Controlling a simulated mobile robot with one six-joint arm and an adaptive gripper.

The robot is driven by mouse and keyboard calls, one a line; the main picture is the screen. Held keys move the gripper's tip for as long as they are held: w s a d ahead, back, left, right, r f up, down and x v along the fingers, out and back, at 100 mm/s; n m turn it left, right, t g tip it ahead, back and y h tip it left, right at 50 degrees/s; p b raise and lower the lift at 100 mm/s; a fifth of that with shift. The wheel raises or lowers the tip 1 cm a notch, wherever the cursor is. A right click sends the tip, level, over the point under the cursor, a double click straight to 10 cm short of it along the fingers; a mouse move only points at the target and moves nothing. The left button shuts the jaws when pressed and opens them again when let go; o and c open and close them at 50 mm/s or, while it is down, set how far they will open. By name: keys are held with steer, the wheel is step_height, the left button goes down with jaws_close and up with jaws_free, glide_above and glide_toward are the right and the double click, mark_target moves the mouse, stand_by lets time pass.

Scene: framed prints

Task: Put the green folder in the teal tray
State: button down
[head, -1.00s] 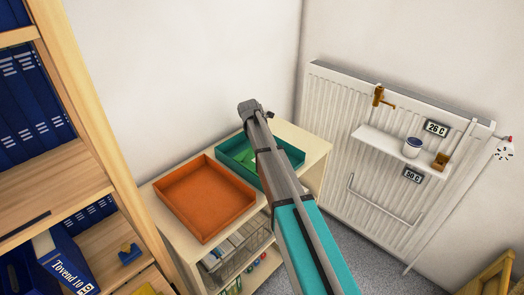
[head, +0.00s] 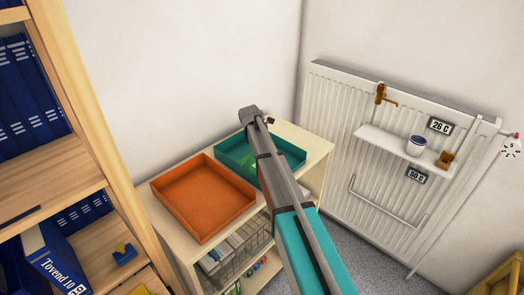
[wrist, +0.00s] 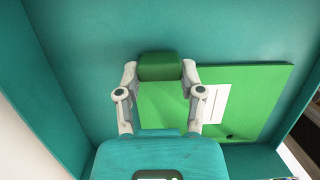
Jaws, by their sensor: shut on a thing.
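The teal tray (head: 290,160) sits at the back of the low shelf unit, beside an orange tray. In the wrist view its teal floor and walls (wrist: 60,60) surround the green folder (wrist: 255,90), a flat bright green panel with a white label. My gripper (wrist: 161,72) is shut on the folder's darker green raised part, between its two fingers. The folder lies within the tray's walls in this view; I cannot tell whether it rests on the floor. In the head view only a little green shows in the tray, and my arm hides the gripper.
The orange tray (head: 203,197) is empty, left of the teal one. A wooden shelf with blue binders (head: 27,95) stands at the left. A radiator (head: 335,120) with a small white shelf (head: 390,147) is at the right. A wire basket (head: 240,250) sits below the trays.

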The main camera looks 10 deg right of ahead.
steer(key=shift+f, duration=0.15)
steer(key=shift+c, duration=1.1)
jaws_free()
steer(key=p+v, duration=1.1)
steer(key=v, duration=0.1)
steer(key=shift+p, duration=0.3)
stand_by(0.4)
